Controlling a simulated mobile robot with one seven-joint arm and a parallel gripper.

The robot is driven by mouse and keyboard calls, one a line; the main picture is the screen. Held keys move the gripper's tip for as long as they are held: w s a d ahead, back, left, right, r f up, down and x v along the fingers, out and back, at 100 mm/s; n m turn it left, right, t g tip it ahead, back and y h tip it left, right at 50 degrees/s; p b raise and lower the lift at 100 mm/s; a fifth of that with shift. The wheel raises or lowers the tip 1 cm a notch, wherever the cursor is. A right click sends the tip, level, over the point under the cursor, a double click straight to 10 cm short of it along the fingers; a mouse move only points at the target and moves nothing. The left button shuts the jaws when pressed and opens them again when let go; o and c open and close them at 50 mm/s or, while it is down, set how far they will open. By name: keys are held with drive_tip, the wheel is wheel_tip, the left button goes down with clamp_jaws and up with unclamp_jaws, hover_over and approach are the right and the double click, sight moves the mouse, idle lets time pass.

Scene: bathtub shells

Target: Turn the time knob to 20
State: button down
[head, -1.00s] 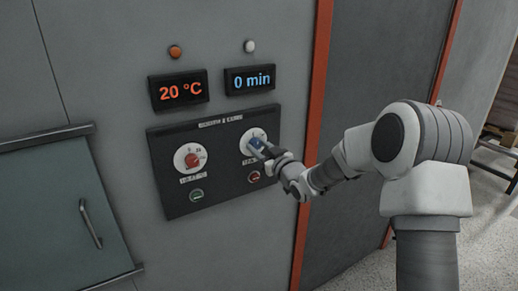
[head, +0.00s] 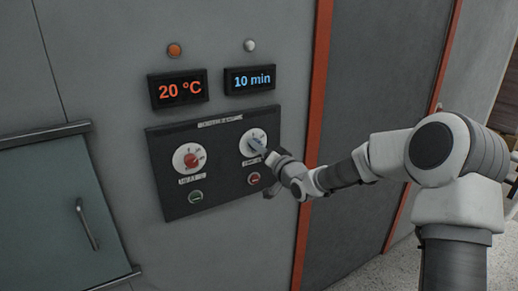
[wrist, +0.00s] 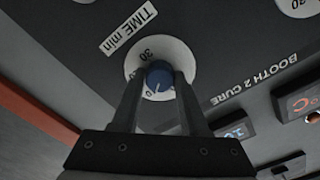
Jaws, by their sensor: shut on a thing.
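The time knob is a blue knob on a white dial (head: 246,137) at the right of the dark control panel (head: 222,200). In the wrist view the blue knob (wrist: 159,77) sits between my two fingers, with "TIME min" and "30" printed by it. My gripper (wrist: 158,88) is shut on the knob; it also shows in the head view (head: 262,150), partly covering the dial. The time display (head: 249,80) reads 10 min in blue.
A red knob (head: 191,160) on a white dial sits to the left, with a display (head: 179,89) reading 20 °C above. A green button (head: 195,197) and a red button (head: 254,179) are below the dials. A teal door (head: 40,215) with a handle is at left.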

drive_tip(key=shift+m, duration=6.4)
drive_tip(key=shift+c, duration=2.1)
unclamp_jaws()
